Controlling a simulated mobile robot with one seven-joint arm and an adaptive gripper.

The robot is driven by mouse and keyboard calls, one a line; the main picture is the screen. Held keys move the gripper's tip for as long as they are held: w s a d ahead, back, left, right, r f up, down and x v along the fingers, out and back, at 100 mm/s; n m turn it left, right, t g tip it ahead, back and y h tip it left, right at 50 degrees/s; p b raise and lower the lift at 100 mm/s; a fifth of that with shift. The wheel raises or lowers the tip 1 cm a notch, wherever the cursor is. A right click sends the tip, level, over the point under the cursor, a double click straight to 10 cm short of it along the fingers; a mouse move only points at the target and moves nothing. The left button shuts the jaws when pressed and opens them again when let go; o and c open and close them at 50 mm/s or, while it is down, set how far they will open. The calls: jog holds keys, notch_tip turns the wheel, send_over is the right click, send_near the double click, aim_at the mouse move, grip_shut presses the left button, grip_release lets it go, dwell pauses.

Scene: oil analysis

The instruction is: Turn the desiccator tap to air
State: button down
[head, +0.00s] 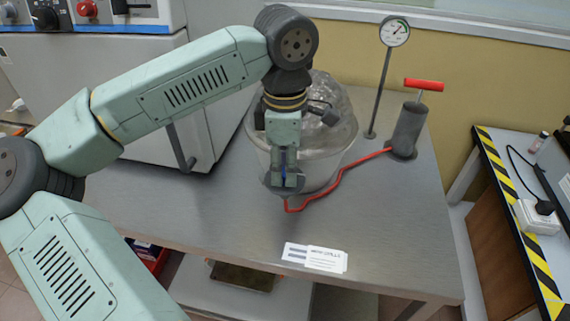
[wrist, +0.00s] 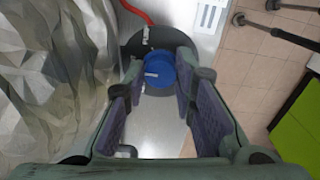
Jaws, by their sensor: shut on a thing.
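The desiccator (head: 345,125) is a clear, faceted glass vessel on the grey metal bench, partly hidden behind my arm. In the wrist view its glass (wrist: 50,75) fills the left side. The tap is a blue round knob (wrist: 160,68) with a small white mark, on a dark round base (wrist: 133,46). My gripper (head: 284,184) points down at the front of the desiccator. In the wrist view its two fingers (wrist: 161,80) are shut on the blue knob from both sides. The tap's exact setting cannot be told.
A red hose (head: 340,180) runs from the tap to a grey hand pump (head: 408,130) with a red handle. A dial gauge (head: 394,32) stands on a post behind. White cards (head: 315,257) lie at the bench's front edge. A large grey machine (head: 150,75) stands left.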

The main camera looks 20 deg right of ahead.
jog(key=shift+f+n+b, duration=0.1)
jog(key=shift+n+b, duration=0.2)
jog(key=shift+b, duration=0.15)
jog(key=shift+f+n+b, duration=0.1)
jog(key=shift+n+b, duration=0.5)
jog(key=shift+b, duration=0.1)
jog(key=n+b, duration=0.2)
jog(key=n, duration=0.1)
jog(key=shift+b, duration=0.4)
jog(key=n+b, duration=0.2)
jog(key=n, duration=0.1)
jog(key=shift+n, duration=0.4)
jog(key=shift+n+b, duration=0.55)
jog(key=shift+n, duration=0.95)
jog(key=shift+r, duration=0.2)
jog(key=c, duration=1.6)
grip_release()
